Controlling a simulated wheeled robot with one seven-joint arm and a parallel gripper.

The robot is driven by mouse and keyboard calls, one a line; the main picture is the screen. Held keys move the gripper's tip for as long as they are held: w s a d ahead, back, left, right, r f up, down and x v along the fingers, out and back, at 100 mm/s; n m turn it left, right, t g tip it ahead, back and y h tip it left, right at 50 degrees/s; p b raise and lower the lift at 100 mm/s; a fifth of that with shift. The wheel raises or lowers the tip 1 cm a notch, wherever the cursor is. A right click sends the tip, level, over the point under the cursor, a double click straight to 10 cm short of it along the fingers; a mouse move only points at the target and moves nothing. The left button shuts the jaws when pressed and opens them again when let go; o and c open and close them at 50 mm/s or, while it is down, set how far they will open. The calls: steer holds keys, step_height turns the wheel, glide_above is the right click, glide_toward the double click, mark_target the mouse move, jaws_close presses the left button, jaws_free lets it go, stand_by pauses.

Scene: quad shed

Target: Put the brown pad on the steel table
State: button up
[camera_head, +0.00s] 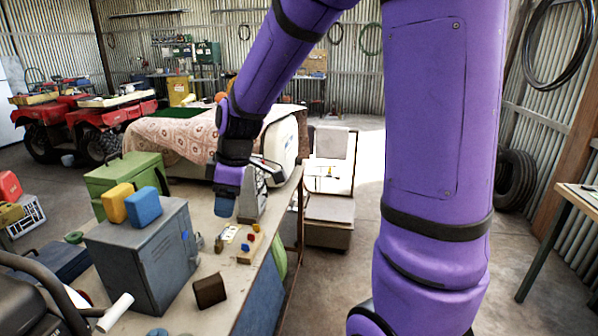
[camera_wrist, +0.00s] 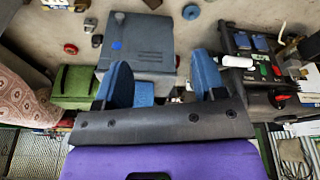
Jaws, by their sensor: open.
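A small dark brown block (camera_head: 209,290), which looks like the brown pad, lies on the workbench (camera_head: 190,322) in front of the grey metal cabinet. A dark brown shape (camera_wrist: 152,3) at the top edge of the wrist view may be the same block, cut off. My gripper (camera_head: 225,207) hangs above the bench, behind and above the block, apart from it. In the wrist view my gripper (camera_wrist: 162,63) has its two blue fingers spread, with nothing held between them. A table (camera_head: 577,197) stands at the right edge; I cannot tell if it is the steel table.
The grey cabinet (camera_head: 150,262) carries a yellow block (camera_head: 117,203) and a blue block (camera_head: 143,207). A green box (camera_head: 125,180) stands behind it. Open floor (camera_head: 335,295) lies right of the bench.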

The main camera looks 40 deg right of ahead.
steer(key=s+d+r+m+t+h, duration=0.1)
steer(key=s+r+m, duration=0.4)
steer(key=s, duration=0.5)
steer(key=s+r+m+t+h, duration=0.1)
steer(key=s+r+m+t, duration=0.1)
steer(key=s+r+m, duration=0.3)
steer(key=s+r, duration=0.3)
steer(key=s, duration=0.3)
steer(key=shift+d+m, duration=0.4)
